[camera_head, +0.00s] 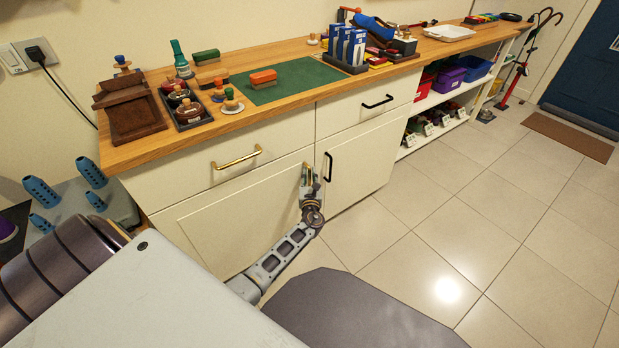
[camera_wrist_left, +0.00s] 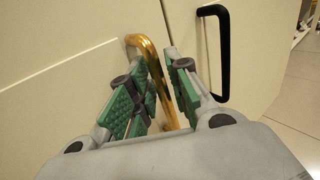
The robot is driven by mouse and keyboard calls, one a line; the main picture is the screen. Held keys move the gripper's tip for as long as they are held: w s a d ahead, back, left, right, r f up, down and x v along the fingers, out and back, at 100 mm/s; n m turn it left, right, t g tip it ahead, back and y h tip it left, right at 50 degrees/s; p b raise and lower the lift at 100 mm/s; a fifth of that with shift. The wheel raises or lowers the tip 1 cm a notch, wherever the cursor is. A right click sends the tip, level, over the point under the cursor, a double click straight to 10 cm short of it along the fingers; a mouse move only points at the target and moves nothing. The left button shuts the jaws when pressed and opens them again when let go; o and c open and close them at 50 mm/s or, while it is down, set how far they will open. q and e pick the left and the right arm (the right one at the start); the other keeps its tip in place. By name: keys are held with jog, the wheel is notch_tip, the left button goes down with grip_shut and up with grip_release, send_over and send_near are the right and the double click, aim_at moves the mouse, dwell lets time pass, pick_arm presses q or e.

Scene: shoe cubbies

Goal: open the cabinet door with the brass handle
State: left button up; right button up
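The cream cabinet door (camera_head: 215,225) on the left, under a drawer, looks closed. Its upright brass handle (camera_head: 305,171) is near the door's right edge, partly hidden by my left gripper (camera_head: 309,182). In the left wrist view, the brass handle (camera_wrist_left: 148,58) runs between the two green-padded fingers of my left gripper (camera_wrist_left: 160,75). The fingers are apart, one on each side of the bar, with some gap visible on the right side. Contact with the bar is unclear. My right gripper is not in view.
A second brass handle (camera_head: 237,158) is on the drawer above. The neighbouring door has a black handle (camera_head: 328,167), close to my gripper, also in the wrist view (camera_wrist_left: 222,50). The wooden counter (camera_head: 290,105) holds stamps and trays. Tiled floor (camera_head: 440,215) is free at right.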

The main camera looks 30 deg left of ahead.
pick_arm(q)
grip_shut()
dwell(0.3)
